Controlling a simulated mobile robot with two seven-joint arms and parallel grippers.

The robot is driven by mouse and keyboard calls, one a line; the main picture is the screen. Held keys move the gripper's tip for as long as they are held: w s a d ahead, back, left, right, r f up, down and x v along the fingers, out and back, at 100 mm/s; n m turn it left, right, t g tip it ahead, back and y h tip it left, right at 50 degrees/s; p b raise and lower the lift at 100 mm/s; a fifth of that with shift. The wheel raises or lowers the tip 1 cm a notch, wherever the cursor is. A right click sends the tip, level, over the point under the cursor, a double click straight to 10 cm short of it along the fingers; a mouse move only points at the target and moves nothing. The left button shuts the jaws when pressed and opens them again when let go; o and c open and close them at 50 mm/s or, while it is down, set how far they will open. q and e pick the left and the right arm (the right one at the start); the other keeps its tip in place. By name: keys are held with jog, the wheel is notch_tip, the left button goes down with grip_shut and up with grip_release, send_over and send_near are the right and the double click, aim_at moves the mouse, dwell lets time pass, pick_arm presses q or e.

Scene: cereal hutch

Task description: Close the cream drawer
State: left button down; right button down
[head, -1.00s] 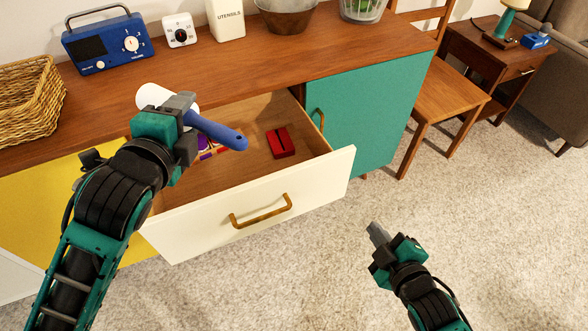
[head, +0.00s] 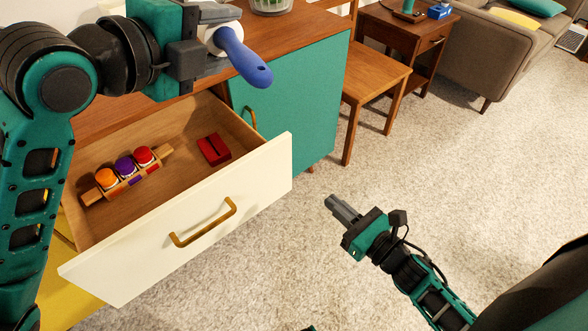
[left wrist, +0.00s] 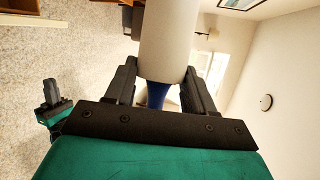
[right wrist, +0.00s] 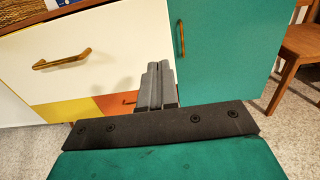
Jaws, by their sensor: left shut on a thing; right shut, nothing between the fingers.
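The cream drawer (head: 122,264) stands pulled open from the wooden hutch in the head view, with a brass handle (head: 204,222) on its front. Its front also shows in the right wrist view (right wrist: 105,35). My left gripper (head: 215,40) is shut on a roller with a pale cylinder (left wrist: 168,40) and a blue handle (head: 243,58), held up above the back of the drawer. My right gripper (head: 340,207) is shut and empty, to the right of the drawer front and apart from it. Its closed fingers show in the right wrist view (right wrist: 159,85).
The drawer holds a wooden toy with orange, purple and red pieces (head: 126,170) and a red item (head: 214,149). A teal door (head: 300,95) is right of the drawer, then a wooden chair (head: 378,75). The carpet (head: 430,170) right of my right gripper is clear.

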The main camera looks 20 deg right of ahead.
aim_at(285, 160)
pick_arm(q)
jog(key=shift+f+b, duration=0.3)
pick_arm(e)
jog(key=x, duration=1.3)
jog(key=shift+w+a, duration=0.1)
jog(key=shift+w, duration=0.25)
